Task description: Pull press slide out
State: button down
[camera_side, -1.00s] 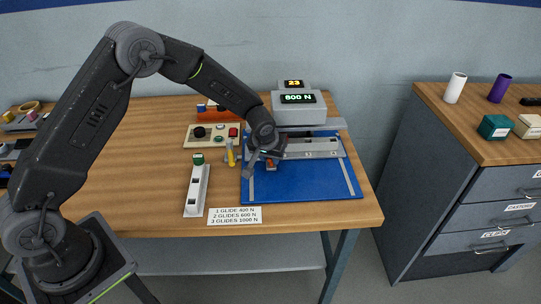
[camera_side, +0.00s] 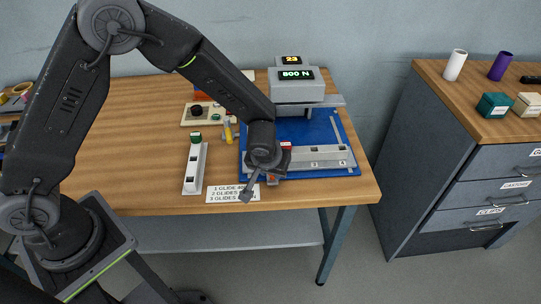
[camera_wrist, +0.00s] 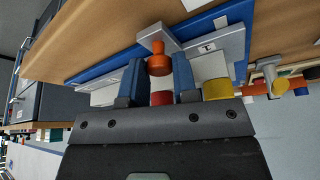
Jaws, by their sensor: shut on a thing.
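The press (camera_side: 297,90) stands at the back of a blue base plate (camera_side: 300,128), with its display reading 800 N. Its slide, a pale grey bar (camera_side: 325,158) with small numbered labels, lies across the front part of the plate, clear of the press head. My gripper (camera_side: 272,176) is at the slide's front left end. In the wrist view my gripper (camera_wrist: 159,78) has its blue fingers on either side of an orange knob (camera_wrist: 158,63) under a grey bracket (camera_wrist: 160,38); it is shut on this knob. My wrist hides part of the slide's left end.
A white rail with a green block (camera_side: 195,165) and a printed card (camera_side: 232,193) lie left of the plate. A yellow-handled tool (camera_side: 228,131) and a button panel (camera_side: 208,114) stand behind. The table's front edge is close to my gripper. A drawer cabinet (camera_side: 460,170) stands right.

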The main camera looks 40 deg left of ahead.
jog(key=shift+s+d, duration=0.2)
jog(key=c, duration=1.3)
grip_release()
jog(key=o, duration=0.4)
jog(key=shift+r, duration=0.1)
jog(key=v, duration=1.3)
jog(key=shift+r, duration=0.3)
jog(key=shift+s+a, duration=0.1)
jog(key=s+a+r+m+h, duration=0.1)
jog(key=s+a+r+m, duration=0.1)
jog(key=s+a+r, duration=0.3)
jog(key=s+a+r+m+t, duration=0.1)
jog(key=s+a+r, duration=0.5)
jog(key=s, duration=0.7)
notch_tip(320, 180, up, 2)
jog(key=shift+a+r+m+h, duration=0.1)
jog(key=shift+a+m+h, duration=0.25)
jog(key=shift+m, duration=0.45)
